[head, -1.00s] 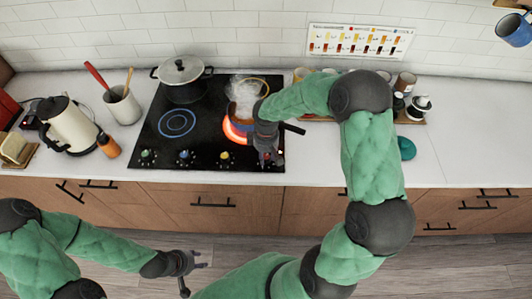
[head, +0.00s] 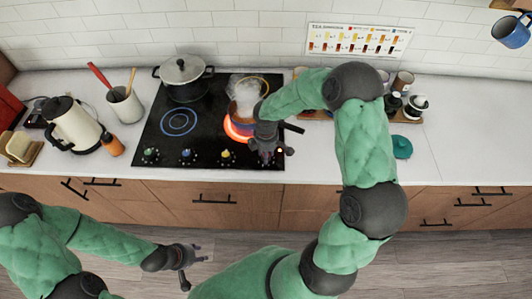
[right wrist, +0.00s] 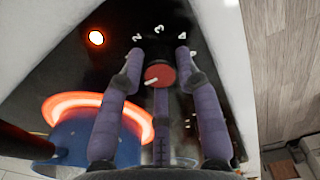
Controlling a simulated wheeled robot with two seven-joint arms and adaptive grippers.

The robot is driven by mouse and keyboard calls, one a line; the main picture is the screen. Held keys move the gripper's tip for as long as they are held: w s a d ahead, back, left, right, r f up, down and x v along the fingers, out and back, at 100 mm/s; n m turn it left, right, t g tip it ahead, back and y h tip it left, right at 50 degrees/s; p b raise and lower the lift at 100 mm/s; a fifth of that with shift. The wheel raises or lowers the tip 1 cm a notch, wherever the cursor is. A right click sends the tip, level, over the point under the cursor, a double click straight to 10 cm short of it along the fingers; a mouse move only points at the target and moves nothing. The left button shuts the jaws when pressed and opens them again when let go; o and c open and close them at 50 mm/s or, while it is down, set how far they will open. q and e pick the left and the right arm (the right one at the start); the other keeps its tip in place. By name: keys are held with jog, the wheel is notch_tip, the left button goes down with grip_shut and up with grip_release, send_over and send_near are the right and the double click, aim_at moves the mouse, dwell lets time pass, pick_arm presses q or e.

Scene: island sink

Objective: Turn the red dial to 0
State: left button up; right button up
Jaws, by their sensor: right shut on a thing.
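The red dial (right wrist: 159,76) is at the right front of the black cooktop (head: 205,115), with a white pointer mark towards its lower left. White numerals, including 2 and 3, arc around its far side. In the head view my right gripper (head: 268,152) hides the dial. A small orange light (right wrist: 96,37) glows near it. My left gripper (head: 196,257) is open and empty, low in front of the cabinets.
A steaming pot (head: 246,98) stands on a burner glowing orange (head: 235,130), close to my right gripper. A lidded pot (head: 184,78) stands at the back left. Other dials (head: 186,154) line the cooktop's front. A kettle (head: 72,125) and utensil crock (head: 125,106) stand left.

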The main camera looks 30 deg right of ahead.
dwell(0.3)
jog(key=o, duration=1.1)
jog(key=shift+o, duration=0.2)
notch_tip(320, 180, up, 12)
